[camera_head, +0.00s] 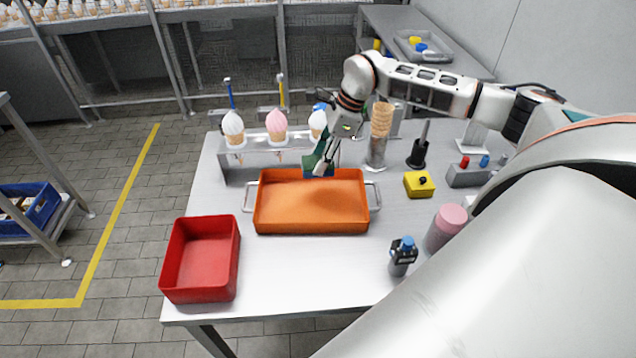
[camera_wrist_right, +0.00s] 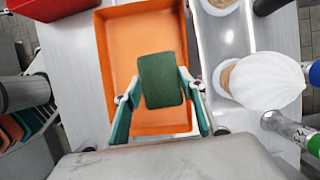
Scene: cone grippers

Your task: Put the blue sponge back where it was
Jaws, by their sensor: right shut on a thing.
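My right gripper (camera_head: 322,163) is over the back part of the orange tray (camera_head: 285,222). It is shut on the blue sponge (camera_head: 318,172), whose blue side shows low between the fingers. In the right wrist view, the sponge's dark green face (camera_wrist_right: 161,80) sits between the two teal fingers, with the orange tray (camera_wrist_right: 118,45) behind it. I cannot tell whether the sponge touches the tray. My left gripper is not in view.
A rack (camera_head: 243,158) with several ice cream cones stands behind the tray. A red bin (camera_head: 200,290) is at the front left. A cone stack (camera_head: 381,120), a yellow button box (camera_head: 418,190), a dark bottle (camera_head: 402,258) and a pink-lidded jar (camera_head: 447,228) stand to the right. The table's front middle is clear.

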